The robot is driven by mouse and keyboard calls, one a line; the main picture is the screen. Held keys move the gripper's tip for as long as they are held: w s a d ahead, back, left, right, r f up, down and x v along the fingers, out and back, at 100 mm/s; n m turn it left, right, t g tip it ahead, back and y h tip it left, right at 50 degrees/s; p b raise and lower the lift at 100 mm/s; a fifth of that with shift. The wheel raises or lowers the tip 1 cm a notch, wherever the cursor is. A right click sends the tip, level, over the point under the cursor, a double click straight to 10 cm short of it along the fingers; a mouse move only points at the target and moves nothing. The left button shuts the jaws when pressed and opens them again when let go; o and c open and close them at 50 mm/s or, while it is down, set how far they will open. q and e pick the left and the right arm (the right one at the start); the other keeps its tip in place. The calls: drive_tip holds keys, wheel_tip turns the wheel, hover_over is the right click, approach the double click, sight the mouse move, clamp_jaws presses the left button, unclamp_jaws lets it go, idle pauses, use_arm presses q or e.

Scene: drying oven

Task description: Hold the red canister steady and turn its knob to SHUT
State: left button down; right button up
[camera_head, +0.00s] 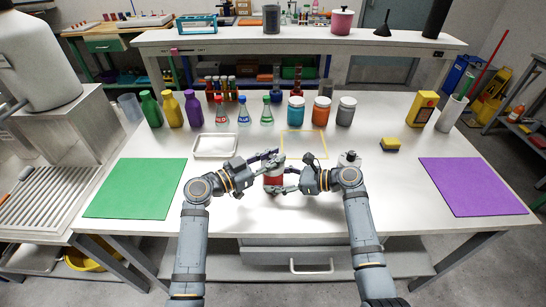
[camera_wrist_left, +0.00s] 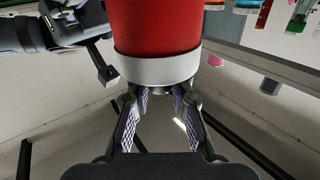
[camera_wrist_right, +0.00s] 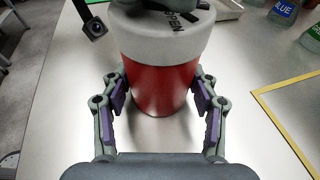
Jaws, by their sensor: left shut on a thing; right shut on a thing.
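The red canister (camera_head: 273,181) with a white lid stands upright on the white table. In the right wrist view the canister (camera_wrist_right: 160,85) shows black lettering reading OPEN on its lid (camera_wrist_right: 150,35). My right gripper (camera_head: 283,188) is shut around the red body, one finger on each side. My left gripper (camera_head: 270,157) is above the lid. In the left wrist view, which sees the canister inverted, the left fingers (camera_wrist_left: 158,92) are close together at the lid's end, shut on the knob. The fingers hide the knob, so its pointer setting cannot be read.
A yellow outline (camera_wrist_right: 283,131) lies on the table behind the canister. A white tray (camera_head: 214,147) is behind left, a sponge (camera_head: 390,145) to the right. Bottles and jars stand along the back. Green (camera_head: 135,188) and purple (camera_head: 470,187) mats lie at the sides.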

use_arm(q)
drive_tip(key=c, duration=1.1)
unclamp_jaws()
drive_tip(key=shift+c, duration=0.2)
drive_tip(key=shift+a, duration=0.1)
drive_tip(key=v, duration=1.1)
drive_tip(key=shift+s+a, duration=0.3)
